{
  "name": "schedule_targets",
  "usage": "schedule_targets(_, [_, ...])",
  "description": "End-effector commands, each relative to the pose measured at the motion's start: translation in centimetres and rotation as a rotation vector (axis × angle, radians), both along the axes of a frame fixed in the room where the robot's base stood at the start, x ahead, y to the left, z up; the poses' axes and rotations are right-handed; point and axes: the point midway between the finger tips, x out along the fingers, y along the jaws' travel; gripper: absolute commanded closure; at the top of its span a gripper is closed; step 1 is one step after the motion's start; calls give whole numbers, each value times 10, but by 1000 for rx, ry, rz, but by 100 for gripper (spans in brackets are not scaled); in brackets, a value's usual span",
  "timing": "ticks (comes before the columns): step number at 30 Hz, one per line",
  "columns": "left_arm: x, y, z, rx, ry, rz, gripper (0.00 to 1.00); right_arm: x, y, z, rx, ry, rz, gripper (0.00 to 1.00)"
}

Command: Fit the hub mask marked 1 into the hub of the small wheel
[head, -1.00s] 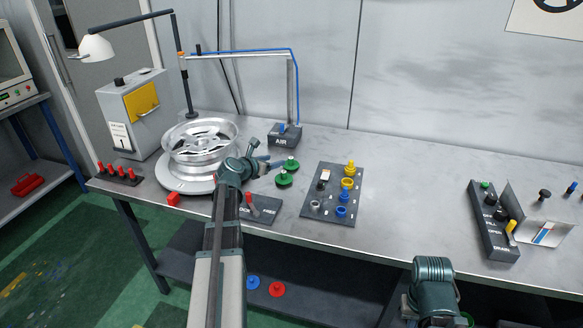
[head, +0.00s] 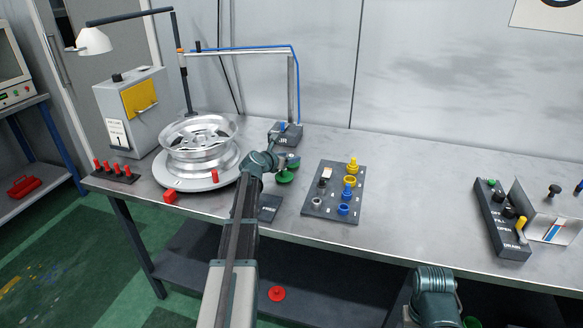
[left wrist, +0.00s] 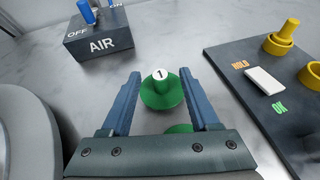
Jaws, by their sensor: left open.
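The green hub mask marked 1 (left wrist: 160,92) stands on the table in the left wrist view, its white numbered top facing me. My left gripper (left wrist: 162,98) is open, with one blue finger on each side of the mask, apparently not touching it. A second green mask (head: 286,177) is nearer; in the left wrist view it is mostly hidden by my gripper's palm. The silver wheel (head: 198,150) lies flat on a round stand (head: 167,180) left of my gripper. Only part of my right arm shows at the bottom right.
A dark AIR block (left wrist: 100,42) stands behind the mask. A dark board (head: 317,207) with yellow and blue parts stands to the right. Red pegs (head: 115,169) stand at the left edge. The table between the board and the black control box (head: 500,220) is clear.

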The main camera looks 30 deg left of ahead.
Motion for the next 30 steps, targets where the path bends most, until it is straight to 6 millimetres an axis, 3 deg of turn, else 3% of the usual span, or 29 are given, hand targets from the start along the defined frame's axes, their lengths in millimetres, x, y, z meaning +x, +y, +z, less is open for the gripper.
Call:
schedule_targets(6, [1,0,0,0,0,0,38,0,0,0,0,0,0,100])
schedule_targets(15, [1,0,0,0,0,0,92,0,0,0,0,0,0,100])
schedule_targets(17, [1,0,0,0,0,0,100,0,0,0,0,0,0,100])
schedule_targets(30, [1,0,2,0,0,0,100,0,0,2,0,0,0,100])
